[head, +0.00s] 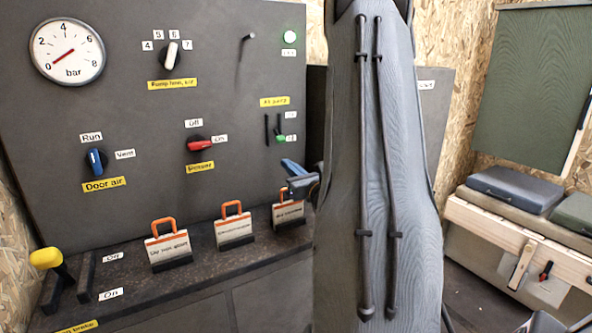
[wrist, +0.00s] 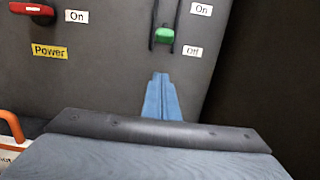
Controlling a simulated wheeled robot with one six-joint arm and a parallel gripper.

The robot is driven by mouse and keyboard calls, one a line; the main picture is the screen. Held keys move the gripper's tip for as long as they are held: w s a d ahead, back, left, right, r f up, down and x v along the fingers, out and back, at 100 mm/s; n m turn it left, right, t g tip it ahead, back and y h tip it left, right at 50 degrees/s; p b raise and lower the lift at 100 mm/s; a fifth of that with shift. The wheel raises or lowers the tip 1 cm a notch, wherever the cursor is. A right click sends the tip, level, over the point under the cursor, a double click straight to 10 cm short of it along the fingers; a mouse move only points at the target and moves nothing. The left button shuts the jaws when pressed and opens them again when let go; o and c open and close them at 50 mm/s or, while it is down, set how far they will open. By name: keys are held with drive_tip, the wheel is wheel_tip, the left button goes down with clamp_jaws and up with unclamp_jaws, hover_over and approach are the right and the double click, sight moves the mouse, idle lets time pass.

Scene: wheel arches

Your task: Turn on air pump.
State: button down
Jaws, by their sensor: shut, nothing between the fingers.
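The air pump switch is a green slider knob (wrist: 165,34) in a black vertical slot on the grey panel. In the wrist view it sits low in the slot, nearer the Off label (wrist: 192,51) than the On label (wrist: 201,9). In the head view the knob (head: 281,137) shows below the yellow air pump label (head: 274,101). My gripper (head: 288,166) has blue fingers, shut and empty. In the wrist view the fingertips (wrist: 160,78) are just below the knob, apart from it in the picture. The gap in depth is hard to tell.
The pressure gauge (head: 67,52) reads near 0. Orange-handled tags (head: 235,226) stand on the ledge below. A yellow breaker lever (head: 46,258) is at far left. Cases (head: 513,186) lie on a bench at right.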

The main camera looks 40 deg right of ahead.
sight(278, 136)
drive_tip(key=r, duration=0.1)
drive_tip(key=w+r+p, duration=0.1)
drive_tip(key=w+r, duration=0.1)
drive_tip(key=r, duration=0.1)
drive_tip(key=shift+w+d+p, duration=0.15)
drive_tip(key=shift+d+p, duration=0.15)
drive_tip(key=shift+p, duration=0.1)
drive_tip(key=shift+r, duration=0.1)
